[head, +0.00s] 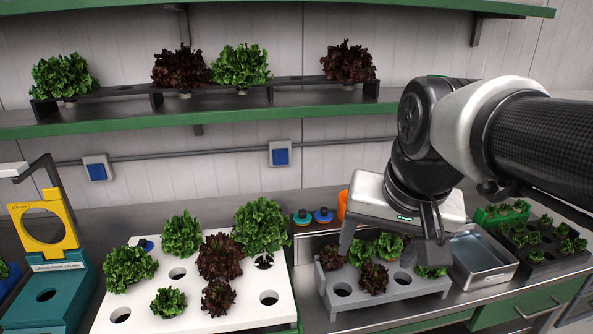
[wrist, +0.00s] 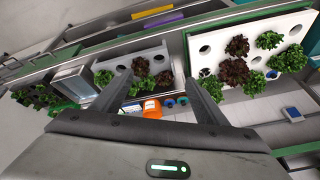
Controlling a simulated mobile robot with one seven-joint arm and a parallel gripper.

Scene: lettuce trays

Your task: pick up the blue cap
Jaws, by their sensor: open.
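A small round blue cap (head: 321,215) sits on the steel bench behind the gap between the two trays. It stands between a teal-green cap (head: 302,217) and an orange cup (head: 342,205). In the wrist view the blue cap (wrist: 169,102) appears small, between the fingers. Another small blue piece (head: 146,245) is at the white tray's back left, partly hidden by lettuce. My gripper (head: 393,243) is open and empty, pointing down above the grey tray, right of the blue cap. It also shows in the wrist view (wrist: 158,80), with its fingers apart.
The white tray (head: 200,322) and grey tray (head: 392,297) hold lettuces. An empty metal tray (head: 483,258) and seedling trays stand to the right. A teal stand with a yellow ring (head: 45,238) is at left. A green-edged shelf (head: 210,115) runs above the bench.

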